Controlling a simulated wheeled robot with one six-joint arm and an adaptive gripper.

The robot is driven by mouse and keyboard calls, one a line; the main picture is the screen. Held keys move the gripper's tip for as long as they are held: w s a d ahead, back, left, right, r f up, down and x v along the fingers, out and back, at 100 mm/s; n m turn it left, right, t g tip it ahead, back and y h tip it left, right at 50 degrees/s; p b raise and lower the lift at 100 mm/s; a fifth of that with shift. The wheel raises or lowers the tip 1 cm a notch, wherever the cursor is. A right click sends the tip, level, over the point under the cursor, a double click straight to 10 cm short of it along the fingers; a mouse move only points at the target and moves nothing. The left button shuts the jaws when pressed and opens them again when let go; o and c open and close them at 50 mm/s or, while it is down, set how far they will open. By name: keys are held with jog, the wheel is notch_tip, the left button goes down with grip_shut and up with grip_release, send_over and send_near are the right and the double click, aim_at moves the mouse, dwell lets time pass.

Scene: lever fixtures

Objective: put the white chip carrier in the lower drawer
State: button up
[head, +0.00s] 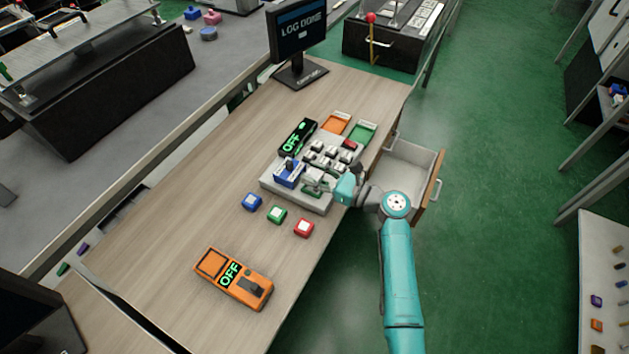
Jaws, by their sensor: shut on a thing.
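My gripper (319,185) is low over the right front part of the grey fixture board (309,200), just right of a blue lever block (289,174). It is shut on a small pale thing (313,175) that looks like the white chip carrier. The fingers partly hide it, and I cannot tell if it still touches the board. An open drawer (412,205) with a pale interior and a wooden front sticks out from the right side of the desk. It looks empty where visible. I cannot tell from this view whether it is the lower drawer.
Blue (252,202), green (277,214) and red (304,228) buttons stand before the board. An orange switch box reading OFF (234,278) is nearer. Orange (336,123) and green (363,131) trays lie behind. A monitor (298,35) stands at the back.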

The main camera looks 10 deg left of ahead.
notch_tip(320, 180, down, 3)
jog(key=shift+f, duration=0.15)
jog(key=shift+c, duration=0.8)
jog(key=o, duration=1.1)
